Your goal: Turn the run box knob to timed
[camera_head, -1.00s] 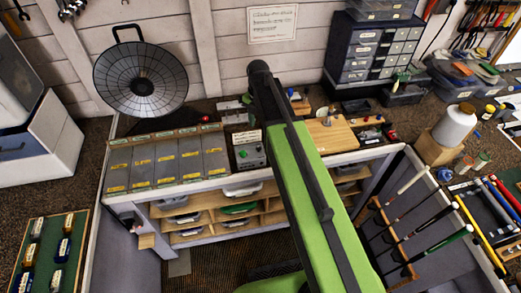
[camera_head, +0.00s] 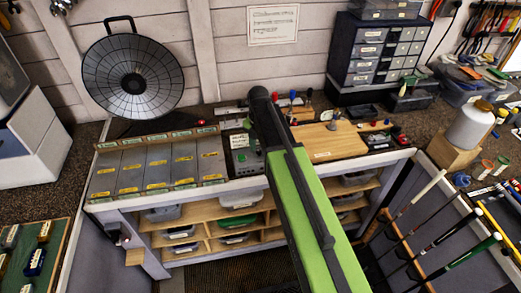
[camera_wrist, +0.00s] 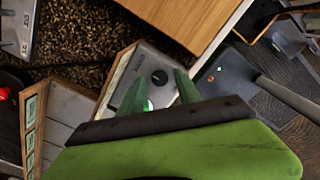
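The run box (camera_wrist: 152,62) is a grey box with a round black knob (camera_wrist: 159,77) on its top face. A lit green button (camera_wrist: 148,105) shows beside the knob, partly behind a finger. My gripper (camera_wrist: 160,87) is open, its two green fingers apart on either side of the knob in the wrist view. I cannot tell whether they touch it or how high they are above it. In the head view, the run box (camera_head: 246,162) sits on the bench left of my arm, and the gripper is mostly hidden. The knob's pointer setting is too small to read.
Sloped grey bins with yellow labels (camera_head: 157,168) stand left of the run box. A wooden board (camera_head: 325,140) lies to its right. A round dark dish (camera_head: 133,78) and small drawers (camera_head: 378,55) stand behind. Golf clubs (camera_head: 440,240) lean at the right.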

